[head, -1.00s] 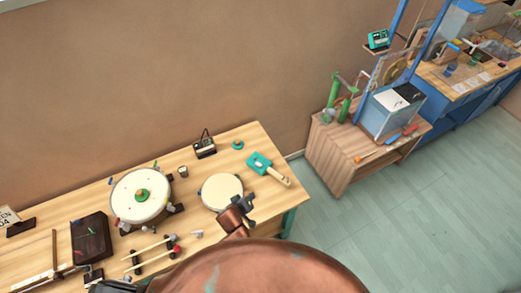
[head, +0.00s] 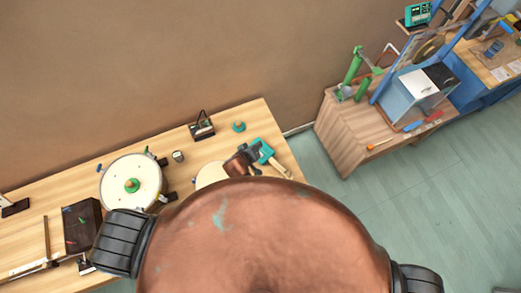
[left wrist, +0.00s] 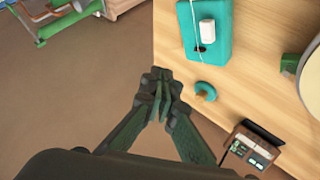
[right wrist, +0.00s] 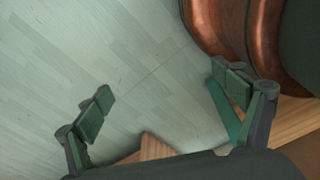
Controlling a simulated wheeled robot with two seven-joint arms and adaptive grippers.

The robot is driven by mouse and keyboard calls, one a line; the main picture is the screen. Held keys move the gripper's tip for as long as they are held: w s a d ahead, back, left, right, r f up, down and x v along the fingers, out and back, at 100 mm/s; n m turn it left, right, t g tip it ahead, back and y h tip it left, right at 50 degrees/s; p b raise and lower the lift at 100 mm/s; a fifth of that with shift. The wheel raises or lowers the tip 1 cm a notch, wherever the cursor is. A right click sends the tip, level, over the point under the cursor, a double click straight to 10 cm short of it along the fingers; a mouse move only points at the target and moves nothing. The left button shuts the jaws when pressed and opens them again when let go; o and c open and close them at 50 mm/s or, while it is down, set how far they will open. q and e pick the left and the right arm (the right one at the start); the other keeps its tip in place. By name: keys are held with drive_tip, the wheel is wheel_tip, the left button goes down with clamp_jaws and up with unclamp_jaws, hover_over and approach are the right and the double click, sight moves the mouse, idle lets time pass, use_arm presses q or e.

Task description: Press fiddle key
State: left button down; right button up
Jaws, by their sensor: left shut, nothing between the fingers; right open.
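The teal fiddle (head: 262,149) lies near the right end of the wooden bench, its pale neck pointing down right. In the left wrist view its teal body (left wrist: 190,42) carries a white block (left wrist: 208,31), which may be the key, and thin strings. My left gripper (left wrist: 160,95) is shut and empty, above the bench edge, below and left of the fiddle in that view, apart from it. In the head view the left gripper (head: 256,158) overlaps the fiddle's near side. My right gripper (right wrist: 163,102) is open and empty over the floor.
A white drum (head: 118,185) and a round pale pad (head: 208,175) stand on the bench (head: 250,112). My copper body hides the bench's front.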

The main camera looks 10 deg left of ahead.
use_arm(q)
drive_tip(key=w+f+b, duration=0.1)
drive_tip(key=f+b, duration=0.1)
drive_tip(key=f, duration=0.1)
drive_tip(key=w+f+b, duration=0.1)
drive_tip(key=f, duration=0.1)
drive_tip(key=shift+w+b, duration=0.3)
drive_tip(key=shift+b, duration=0.1)
drive_tip(key=shift+s+f+b, duration=0.25)
drive_tip(key=shift+f+b, duration=0.75)
drive_tip(key=shift+b, duration=0.1)
drive_tip(key=shift+s+f+b, duration=0.25)
drive_tip(key=shift+s+b, duration=0.1)
drive_tip(key=shift+s, duration=0.1)
drive_tip(key=shift+s+f+b, duration=0.2)
drive_tip(key=shift+s+b, duration=0.1)
drive_tip(key=shift+s, duration=0.15)
drive_tip(key=shift+w+f, duration=0.6)
drive_tip(key=shift+f, duration=0.25)
drive_tip(key=shift+s+r, duration=0.25)
drive_tip(key=shift+s, duration=0.05)
drive_tip(key=shift+w+f, duration=0.15)
drive_tip(key=shift+w, duration=0.1)
drive_tip(key=shift+s, duration=0.15)
use_arm(e)
wheel_tip(320, 180, down, 8)
drive_tip(key=shift+w, duration=0.4)
